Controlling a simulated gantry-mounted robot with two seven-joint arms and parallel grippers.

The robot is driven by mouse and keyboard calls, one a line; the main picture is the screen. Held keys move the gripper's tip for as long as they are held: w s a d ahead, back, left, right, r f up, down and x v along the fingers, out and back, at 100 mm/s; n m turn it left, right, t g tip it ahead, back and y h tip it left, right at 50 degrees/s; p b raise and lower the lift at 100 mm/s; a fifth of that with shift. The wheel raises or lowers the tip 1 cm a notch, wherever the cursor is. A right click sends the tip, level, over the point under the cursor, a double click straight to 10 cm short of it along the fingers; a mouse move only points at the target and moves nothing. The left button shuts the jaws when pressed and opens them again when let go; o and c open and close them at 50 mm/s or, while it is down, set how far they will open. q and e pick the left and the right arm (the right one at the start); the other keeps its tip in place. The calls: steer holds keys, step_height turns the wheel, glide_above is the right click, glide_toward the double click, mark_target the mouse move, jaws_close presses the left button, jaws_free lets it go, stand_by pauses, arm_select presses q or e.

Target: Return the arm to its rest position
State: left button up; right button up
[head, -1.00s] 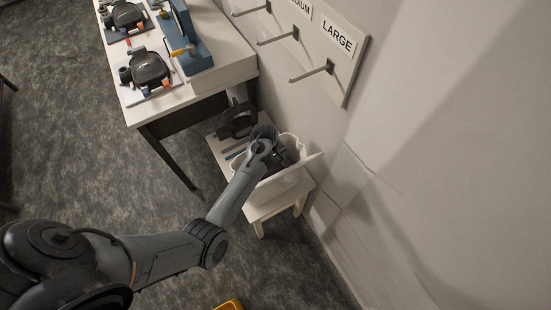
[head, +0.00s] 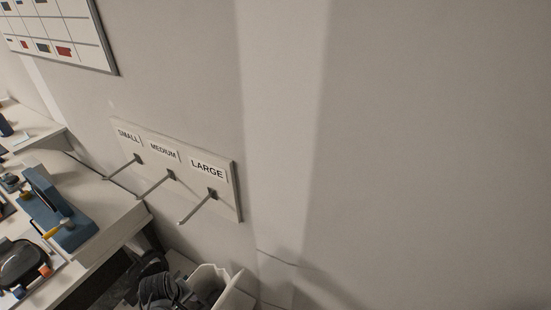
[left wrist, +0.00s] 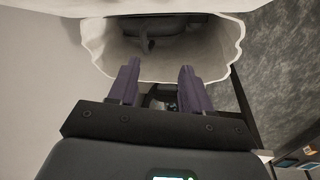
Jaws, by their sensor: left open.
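My left gripper (left wrist: 158,66) shows in the left wrist view with its two dark purple fingers spread apart and nothing between them. The fingers point towards the mouth of a white bin with a wavy rim (left wrist: 222,68). A dark object (left wrist: 150,28) lies inside the bin; I cannot tell what it is. In the head view my left arm's end is at the bottom edge, beside the white bin (head: 236,292), and its fingers are hidden. My right gripper is in neither view.
A wall rack (head: 232,190) labelled SMALL, MEDIUM and LARGE has three protruding pegs above the bin. A white bench (head: 110,210) with a blue device (head: 62,215) and a dark device (head: 20,262) is at left. The wall at right is bare.

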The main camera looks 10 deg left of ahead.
arm_select(q)
steer(key=s+d+r+m+p, duration=0.3)
steer(key=s+r+m, duration=0.3)
steer(key=s, duration=0.4)
steer(key=s+d+r+m+t+p, duration=0.1)
steer(key=s+d+r+m+p, duration=0.3)
steer(key=s+r, duration=0.5)
steer(key=s+d+m, duration=0.1)
steer(key=d+m, duration=0.1)
steer(key=shift+d+r+m, duration=0.15)
steer(key=shift+r+m, duration=0.05)
steer(key=shift+m, duration=0.2)
